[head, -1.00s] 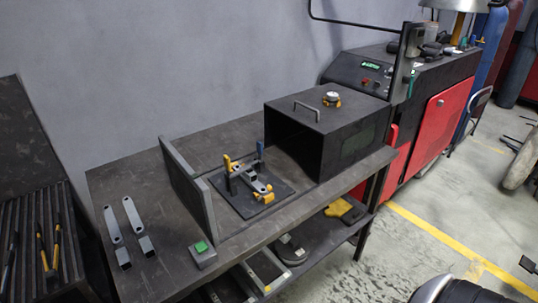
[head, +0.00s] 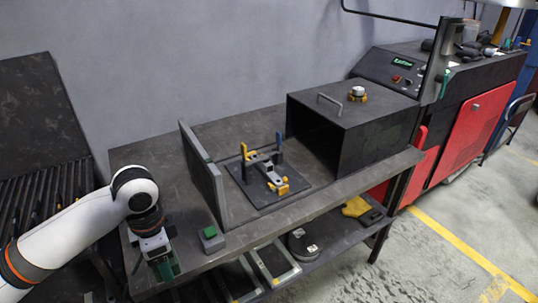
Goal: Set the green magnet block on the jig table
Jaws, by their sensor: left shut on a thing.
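My left gripper (head: 163,262) hangs over the near left end of the dark jig table (head: 322,182), pointing down. It is shut on a dark green piece (head: 168,268), which looks like the green magnet block; the fingers hide part of it. I cannot tell whether the piece touches the table. A small grey box with a green top (head: 211,238) stands on the table just right of the gripper. A dark plate (head: 250,195) with a clamped bracket (head: 263,170) lies farther right. My right gripper is not in view.
An upright grey panel (head: 205,180) stands left of the plate. A black open-fronted box (head: 350,125) with a handle stands at the table's right end. A lower shelf holds a yellow item (head: 356,206). A red and black machine (head: 465,130) is beyond.

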